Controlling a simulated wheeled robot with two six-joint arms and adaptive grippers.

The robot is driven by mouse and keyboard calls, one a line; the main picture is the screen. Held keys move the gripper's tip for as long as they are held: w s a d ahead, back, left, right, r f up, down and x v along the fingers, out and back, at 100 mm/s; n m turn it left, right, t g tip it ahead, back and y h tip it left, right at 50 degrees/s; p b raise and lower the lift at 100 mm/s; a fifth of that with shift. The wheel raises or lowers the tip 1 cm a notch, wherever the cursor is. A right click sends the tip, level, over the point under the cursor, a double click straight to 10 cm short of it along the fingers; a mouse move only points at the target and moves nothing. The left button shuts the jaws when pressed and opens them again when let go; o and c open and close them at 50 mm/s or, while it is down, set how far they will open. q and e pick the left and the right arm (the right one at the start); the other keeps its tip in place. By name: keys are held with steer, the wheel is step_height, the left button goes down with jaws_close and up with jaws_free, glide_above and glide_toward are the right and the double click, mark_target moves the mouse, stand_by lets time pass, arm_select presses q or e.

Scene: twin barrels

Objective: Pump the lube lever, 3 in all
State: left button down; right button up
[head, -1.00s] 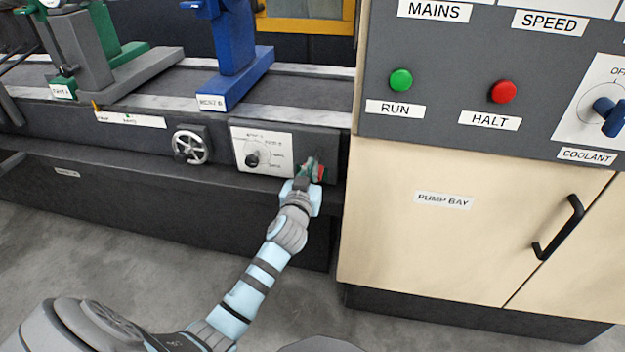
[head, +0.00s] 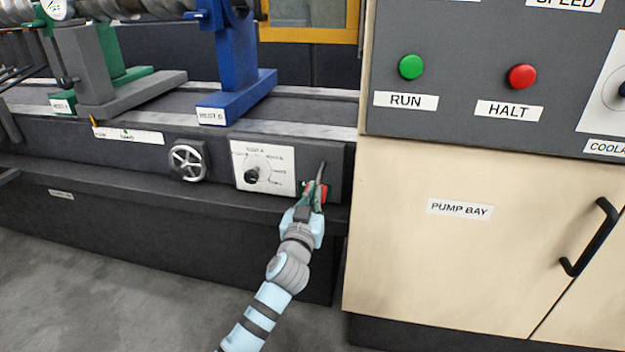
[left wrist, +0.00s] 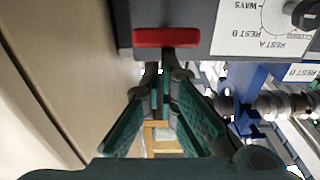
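The lube lever appears to be the red-gripped piece (head: 307,187) on the dark machine front, right of the white selector plate; no label for it is readable. In the left wrist view its red bar (left wrist: 167,37) lies crosswise just beyond my fingertips. My left gripper (head: 316,182) is at the red piece and partly covers it. Contact with the red bar cannot be told. My right gripper is not in view.
The selector knob (head: 251,176) and a handwheel (head: 187,163) are left of my gripper. The cream pump bay cabinet (head: 430,255) stands close on the right, with RUN (head: 411,67) and HALT (head: 521,77) buttons above. Open floor (head: 120,290) lies at the lower left.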

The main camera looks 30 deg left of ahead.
arm_select(q)
step_height(320, 180, up, 4)
steer(key=s+r+p, duration=0.1)
steer(key=p, duration=0.3)
steer(key=f+v, duration=0.1)
steer(key=v, duration=0.9)
steer(key=shift+s+d+f, duration=0.2)
steer(key=shift+d+f, duration=0.05)
steer(key=shift+f, duration=0.15)
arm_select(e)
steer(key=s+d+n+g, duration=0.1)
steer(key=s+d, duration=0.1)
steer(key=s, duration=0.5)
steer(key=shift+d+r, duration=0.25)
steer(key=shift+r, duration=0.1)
